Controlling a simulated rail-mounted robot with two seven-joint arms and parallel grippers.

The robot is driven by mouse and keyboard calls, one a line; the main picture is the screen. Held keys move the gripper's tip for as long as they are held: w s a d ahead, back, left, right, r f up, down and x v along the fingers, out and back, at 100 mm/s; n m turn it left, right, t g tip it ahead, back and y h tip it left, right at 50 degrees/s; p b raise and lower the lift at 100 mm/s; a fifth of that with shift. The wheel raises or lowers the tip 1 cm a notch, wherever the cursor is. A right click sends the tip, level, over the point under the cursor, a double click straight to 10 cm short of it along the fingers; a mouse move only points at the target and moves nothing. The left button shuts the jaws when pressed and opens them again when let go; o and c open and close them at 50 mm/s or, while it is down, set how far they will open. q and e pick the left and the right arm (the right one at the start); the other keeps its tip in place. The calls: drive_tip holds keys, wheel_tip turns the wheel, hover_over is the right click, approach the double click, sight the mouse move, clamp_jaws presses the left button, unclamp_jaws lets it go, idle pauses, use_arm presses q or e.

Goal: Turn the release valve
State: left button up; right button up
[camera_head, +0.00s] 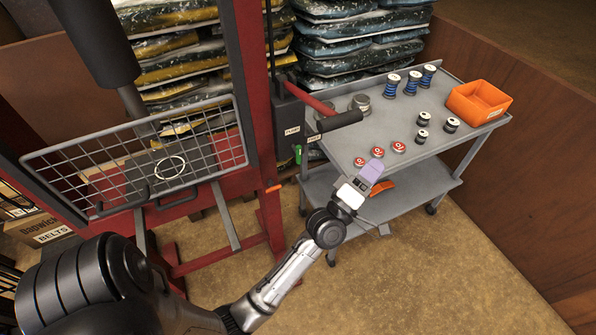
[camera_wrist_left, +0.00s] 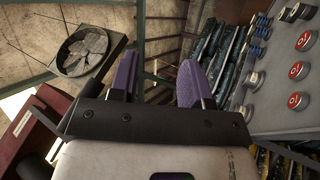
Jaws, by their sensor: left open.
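A dark pump box (camera_head: 293,120) with white labels is fixed to the red frame's right post, and a black-gripped handle (camera_head: 340,121) sticks out to its right. A small green part (camera_head: 298,154) sits below the box; I cannot tell for sure whether it is the release valve. My left gripper (camera_head: 374,172), with purple fingers, is in front of the cart, to the right of and slightly below the green part, apart from it. In the left wrist view its fingers (camera_wrist_left: 157,77) stand open with nothing between them. My right gripper is not in view.
A grey cart (camera_head: 437,145) holds red-topped cans, blue spools and an orange bin (camera_head: 478,102). A wire mesh guard (camera_head: 140,160) spans the red frame. Stacked bags (camera_head: 355,40) stand behind. A round fan-like part (camera_wrist_left: 82,50) shows in the left wrist view.

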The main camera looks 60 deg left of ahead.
use_arm(q)
drive_tip(key=a+f+n+g+y+b, duration=0.4)
drive_tip(key=n+y+b, duration=0.2)
drive_tip(key=n+y, duration=0.3)
drive_tip(key=a+f+n+g+y+b, duration=0.4)
drive_tip(key=n+y+b, duration=0.3)
drive_tip(key=n, duration=0.4)
drive_tip(key=n+g+y+b, duration=0.1)
drive_tip(key=n+g+b, duration=0.9)
drive_tip(key=n+g, duration=0.75)
approach(300, 153)
drive_tip(key=b+x, duration=0.2)
drive_tip(key=x, duration=0.8)
drive_tip(key=shift+a, duration=0.25)
drive_tip(key=shift+a+r, duration=0.2)
drive_tip(key=shift+a, duration=0.05)
clamp_jaws()
drive_tip(key=shift+m, duration=0.25)
